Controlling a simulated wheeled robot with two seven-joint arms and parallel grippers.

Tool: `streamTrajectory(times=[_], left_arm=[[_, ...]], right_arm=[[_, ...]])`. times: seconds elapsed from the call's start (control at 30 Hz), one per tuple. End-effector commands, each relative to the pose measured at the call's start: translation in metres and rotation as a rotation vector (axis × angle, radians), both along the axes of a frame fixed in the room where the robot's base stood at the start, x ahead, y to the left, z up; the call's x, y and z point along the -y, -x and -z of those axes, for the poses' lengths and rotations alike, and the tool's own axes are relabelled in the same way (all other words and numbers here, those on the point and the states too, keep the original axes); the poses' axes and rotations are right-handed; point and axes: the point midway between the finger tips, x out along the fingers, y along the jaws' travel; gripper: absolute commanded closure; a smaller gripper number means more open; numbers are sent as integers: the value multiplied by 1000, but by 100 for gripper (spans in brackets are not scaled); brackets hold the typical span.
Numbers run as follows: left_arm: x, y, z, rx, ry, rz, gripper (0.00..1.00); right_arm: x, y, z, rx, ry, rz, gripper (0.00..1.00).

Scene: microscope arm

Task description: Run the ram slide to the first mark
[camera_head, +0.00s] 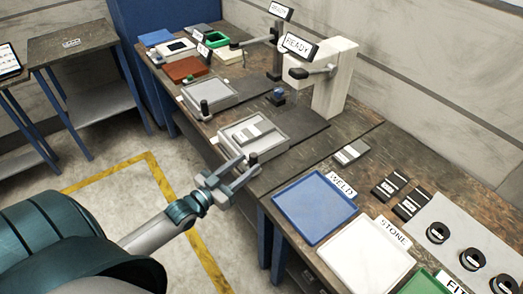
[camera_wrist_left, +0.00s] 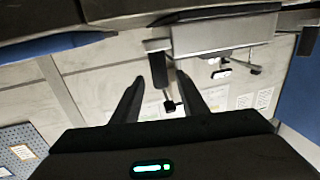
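The nearer station has a grey sliding tray (camera_head: 283,147) below a white column machine (camera_head: 335,85), with a dark knob (camera_head: 253,158) at its front edge. I cannot tell for certain which part is the ram slide, and no mark on it is legible. My left gripper (camera_head: 245,169) is at the bench's front edge, close to this knob. In the left wrist view, my left gripper (camera_wrist_left: 160,92) has its fingers apart, with a dark upright handle (camera_wrist_left: 158,68) appearing between them. Contact cannot be told. My right gripper is not in view.
A second station with a grey tray (camera_head: 222,96) and black knob (camera_head: 204,107) stands farther left. A READY sign (camera_head: 298,45) is on the white machine. A blue WELD tray (camera_head: 313,208) and a white STONE tray (camera_head: 365,258) lie at the right. The floor beside the bench is clear.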

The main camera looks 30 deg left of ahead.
Motion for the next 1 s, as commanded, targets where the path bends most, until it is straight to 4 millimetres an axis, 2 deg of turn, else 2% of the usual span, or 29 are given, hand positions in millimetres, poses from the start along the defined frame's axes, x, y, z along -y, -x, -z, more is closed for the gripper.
streamTrajectory(times=[0.3, 0.5, 0.7, 0.97, 1.0], left_arm=[[9, -48, -3, 2, 0, 0, 60], [14, -68, -1, 1, 0, 0, 60], [15, -76, 0, 0, 0, 1, 60], [16, -77, 0, 0, -1, 1, 60], [16, -77, 0, 0, 0, 1, 63]], right_arm=[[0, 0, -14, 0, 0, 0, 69], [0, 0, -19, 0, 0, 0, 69], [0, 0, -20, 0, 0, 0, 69], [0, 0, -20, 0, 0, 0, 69], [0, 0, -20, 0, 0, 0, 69]])
